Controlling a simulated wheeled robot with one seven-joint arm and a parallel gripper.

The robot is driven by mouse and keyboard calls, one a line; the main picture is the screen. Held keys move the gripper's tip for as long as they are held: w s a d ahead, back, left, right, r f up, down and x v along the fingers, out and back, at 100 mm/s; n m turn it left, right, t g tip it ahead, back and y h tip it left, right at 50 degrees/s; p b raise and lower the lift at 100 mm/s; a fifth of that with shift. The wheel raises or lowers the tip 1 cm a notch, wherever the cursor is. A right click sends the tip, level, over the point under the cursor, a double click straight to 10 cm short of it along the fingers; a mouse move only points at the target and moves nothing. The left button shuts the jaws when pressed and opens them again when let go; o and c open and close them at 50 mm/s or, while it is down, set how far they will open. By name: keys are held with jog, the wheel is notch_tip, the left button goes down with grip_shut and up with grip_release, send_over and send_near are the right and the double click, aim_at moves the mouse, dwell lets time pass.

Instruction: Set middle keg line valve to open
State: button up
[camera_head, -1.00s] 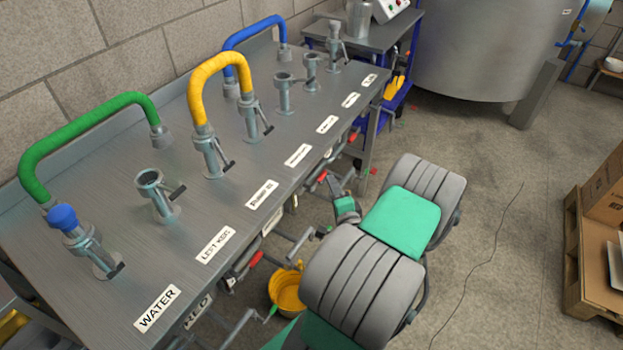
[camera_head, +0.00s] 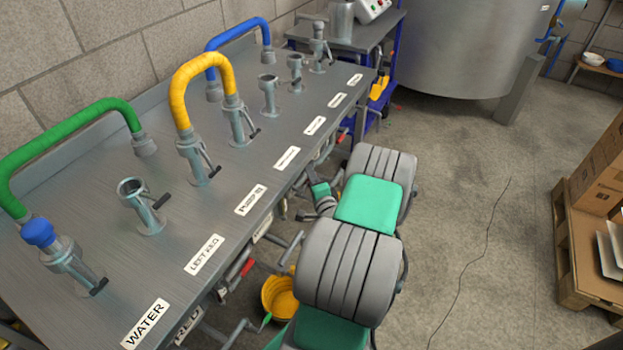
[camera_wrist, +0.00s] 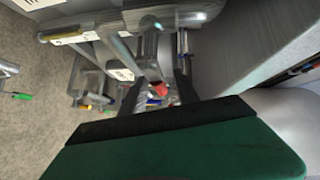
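Valves with red handles sit on the pipes below the bench's front edge; one red handle (camera_head: 247,267) shows in the head view. I cannot tell which is the middle keg line valve, as the labels there are too small or hidden. In the wrist view, my gripper (camera_wrist: 160,94) has two dark fingers standing apart. A red part (camera_wrist: 159,89) shows between them, with grey pipework just beyond. I cannot tell whether the fingers touch anything.
The steel bench (camera_head: 100,180) carries several upright ports, a green hose (camera_head: 65,135), a yellow hose (camera_head: 178,95) and a blue hose (camera_head: 235,32). A yellow bucket (camera_head: 278,297) stands under its edge. A pallet (camera_head: 565,250) with boxes is at right. Floor between is clear.

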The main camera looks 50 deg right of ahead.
grip_shut()
dwell(1.3)
